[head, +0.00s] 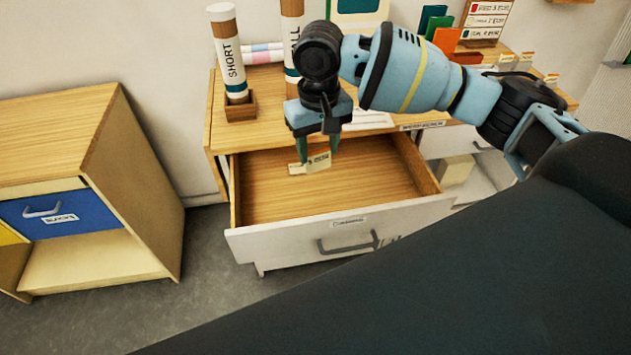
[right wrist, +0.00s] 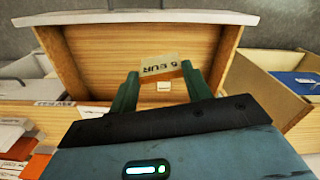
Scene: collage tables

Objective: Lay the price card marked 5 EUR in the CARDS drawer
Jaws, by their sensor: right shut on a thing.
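The price card (head: 316,164) is a small cream card with dark print. In the right wrist view the card (right wrist: 160,67) shows "EUR"; its digit is hard to make out. My right gripper (head: 317,150) points down and is shut on the card, over the inside of the open drawer (head: 270,195). In the right wrist view the card spans the two green fingertips (right wrist: 155,78) above the drawer floor (right wrist: 105,50). The drawer has a white front with a dark handle and a label too small to read. My left gripper is not in view.
A cardboard tube marked SHORT (head: 228,55) stands in a wooden holder on the desk top, beside another tube (head: 292,40). Small cards (head: 526,60) stand at the desk's right. A wooden cabinet with a blue drawer (head: 45,212) is at the left. Bare floor (head: 205,270) lies between.

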